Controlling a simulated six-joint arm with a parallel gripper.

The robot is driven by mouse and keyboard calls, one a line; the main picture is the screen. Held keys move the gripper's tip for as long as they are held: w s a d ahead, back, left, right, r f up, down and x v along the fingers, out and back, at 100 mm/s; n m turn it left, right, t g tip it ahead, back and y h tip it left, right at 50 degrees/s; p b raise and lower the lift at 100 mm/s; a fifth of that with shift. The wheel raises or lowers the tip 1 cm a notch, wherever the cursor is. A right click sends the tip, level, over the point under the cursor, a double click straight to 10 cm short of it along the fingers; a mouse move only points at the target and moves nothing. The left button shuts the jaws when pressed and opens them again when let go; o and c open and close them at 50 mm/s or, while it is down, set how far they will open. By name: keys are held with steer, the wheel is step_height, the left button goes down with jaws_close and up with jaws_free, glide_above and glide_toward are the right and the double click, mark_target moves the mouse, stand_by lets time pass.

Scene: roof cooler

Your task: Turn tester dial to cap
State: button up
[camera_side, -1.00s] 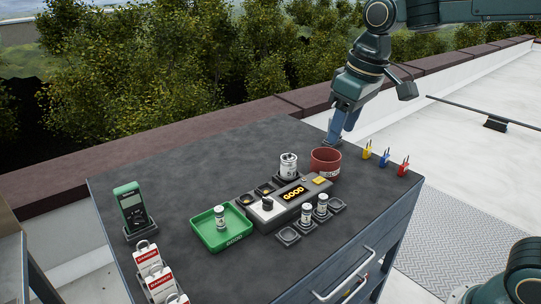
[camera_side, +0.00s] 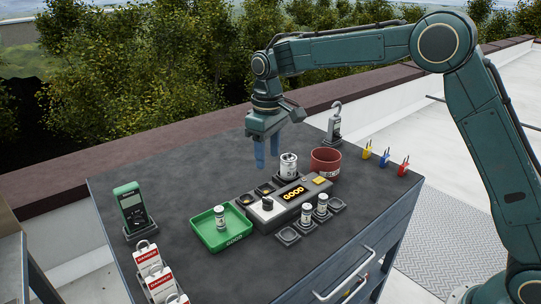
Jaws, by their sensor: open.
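The tester (camera_side: 290,203) is a grey box in the middle of the dark worktop, with a lit display (camera_side: 293,194) reading GOOD. Its black dial (camera_side: 267,202) stands on a pale plate at the left end of the box; its exact setting is too small to read. My gripper (camera_side: 267,156) points down with blue fingers apart and empty. It hangs above and behind the tester, left of the large silver can (camera_side: 288,167), and does not touch the dial.
A green tray (camera_side: 209,231) holding a small can (camera_side: 220,216) is left of the tester. A red bin (camera_side: 325,161) stands behind right. Two small cans (camera_side: 307,214) sit on pads in front. A meter (camera_side: 132,208) and white danger tags (camera_side: 150,262) are at left. Coloured padlocks (camera_side: 384,158) are at right.

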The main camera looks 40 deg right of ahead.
mark_target(268, 199)
steer(key=shift+f, duration=0.25)
step_height(268, 199, down, 14)
steer(key=shift+r, duration=0.25)
stand_by(0.6)
steer(key=c, duration=1)
